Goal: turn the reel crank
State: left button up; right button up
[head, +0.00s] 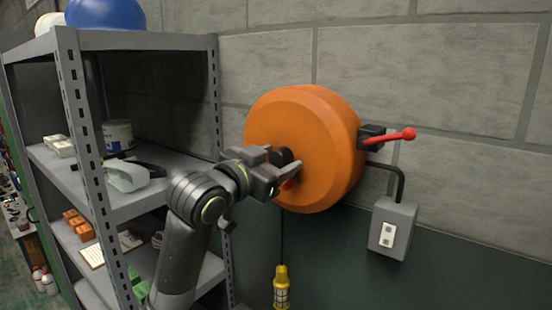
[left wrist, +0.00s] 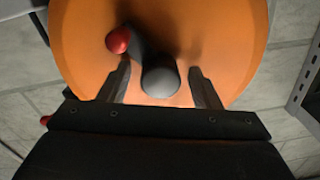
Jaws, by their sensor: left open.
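The round orange reel (head: 322,130) is mounted on the block wall. Its crank shows in the left wrist view as a grey rounded piece (left wrist: 160,78) with a red knob (left wrist: 119,40) at its upper left. My left gripper (head: 281,176) is at the reel's front face. In the left wrist view its open fingers (left wrist: 160,88) stand on either side of the grey piece, with gaps visible; the red knob is outside them. My right gripper is not in view.
A red-handled lever (head: 404,135) juts out at the reel's right. A grey switch box (head: 393,228) is below it. A yellow caged lamp (head: 282,288) hangs on a cord under the reel. A metal shelf (head: 140,41) stands close on the left.

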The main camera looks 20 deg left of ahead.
pick_arm(q)
jog(key=shift+c, duration=0.4)
jog(key=c, duration=0.7)
jog(key=shift+c, duration=1)
jog(key=shift+f, duration=0.15)
